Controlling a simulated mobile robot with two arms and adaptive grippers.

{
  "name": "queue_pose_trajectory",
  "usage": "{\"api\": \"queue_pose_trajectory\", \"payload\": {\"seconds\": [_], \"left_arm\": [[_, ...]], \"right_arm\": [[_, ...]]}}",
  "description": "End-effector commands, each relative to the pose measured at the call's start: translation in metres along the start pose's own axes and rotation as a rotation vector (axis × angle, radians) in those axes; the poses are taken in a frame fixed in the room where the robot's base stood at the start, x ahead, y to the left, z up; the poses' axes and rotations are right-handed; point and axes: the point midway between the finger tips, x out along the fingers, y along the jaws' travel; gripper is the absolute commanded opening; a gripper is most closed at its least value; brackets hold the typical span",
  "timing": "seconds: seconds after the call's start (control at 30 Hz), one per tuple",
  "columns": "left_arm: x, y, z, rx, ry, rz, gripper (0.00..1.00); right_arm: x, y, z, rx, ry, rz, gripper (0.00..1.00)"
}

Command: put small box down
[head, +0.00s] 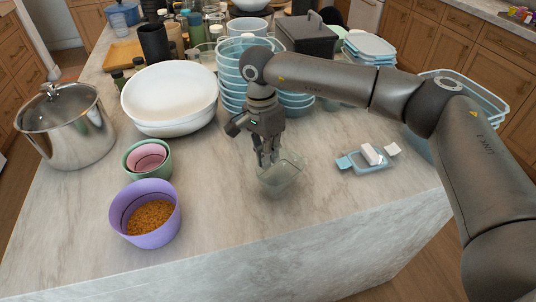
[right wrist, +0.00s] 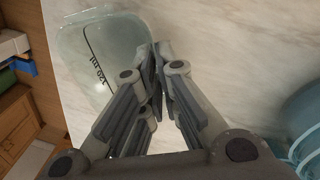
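The small box (head: 280,178) is a clear, greenish open container near the front middle of the marble island in the head view. It also fills the upper left of the right wrist view (right wrist: 100,55), with "120 ml" marked on it. My right gripper (head: 267,160) points down at the box's back left rim. In the right wrist view its fingertips (right wrist: 157,68) are close together, pinching the box's wall. I cannot tell whether the box's base touches the counter. My left gripper is not in view.
Bare marble (head: 225,215) lies around the box. A purple bowl (head: 140,239) with brown grains and a green bowl (head: 132,171) stand left. A blue lidded container (head: 352,165) lies right. Stacked bowls (head: 232,88) stand behind. The island's front edge is close.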

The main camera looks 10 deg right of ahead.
Motion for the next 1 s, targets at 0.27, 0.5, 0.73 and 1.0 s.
{"api": "queue_pose_trajectory", "payload": {"seconds": [0.27,0.5,0.73,1.0], "left_arm": [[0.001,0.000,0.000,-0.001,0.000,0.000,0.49],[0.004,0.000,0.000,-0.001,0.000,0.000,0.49],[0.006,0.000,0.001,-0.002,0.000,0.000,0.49],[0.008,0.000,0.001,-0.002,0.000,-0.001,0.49]], "right_arm": [[0.001,0.000,0.000,0.000,0.000,-0.001,0.00],[0.004,-0.001,0.000,0.000,0.000,-0.001,0.00],[0.007,-0.001,0.000,0.000,0.000,-0.001,0.00],[0.010,-0.002,0.000,0.000,0.000,-0.001,0.00]]}}
